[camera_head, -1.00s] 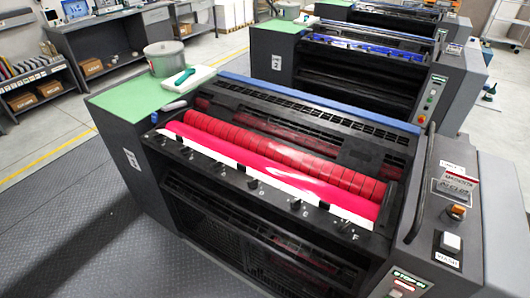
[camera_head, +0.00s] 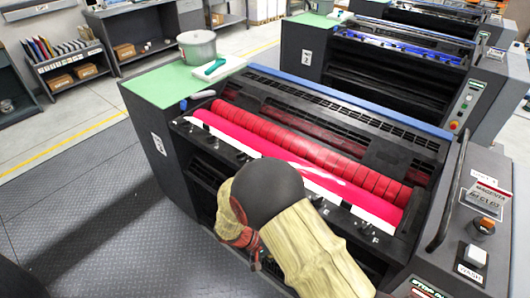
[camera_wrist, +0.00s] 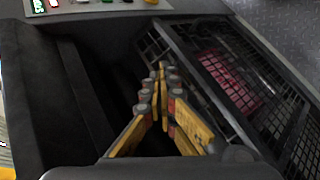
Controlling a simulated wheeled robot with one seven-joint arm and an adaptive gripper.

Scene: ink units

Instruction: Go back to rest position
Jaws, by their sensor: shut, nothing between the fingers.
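My gripper (camera_wrist: 160,80) shows in the wrist view with its yellow fingers shut together and nothing between them. It points over the dark front of the press, beside a wire-mesh guard (camera_wrist: 235,85). In the head view my arm, with a tan sleeve and a dark round joint, stands in front of the magenta ink unit (camera_head: 290,98). The arm hides part of the unit's lower front.
A grey pot (camera_head: 197,47) and a green-handled tool (camera_head: 215,67) rest on the green top (camera_head: 165,88). A control panel (camera_head: 475,235) stands at the right. More ink units (camera_head: 400,65) stand behind. The grey floor (camera_head: 75,200) at the left is clear.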

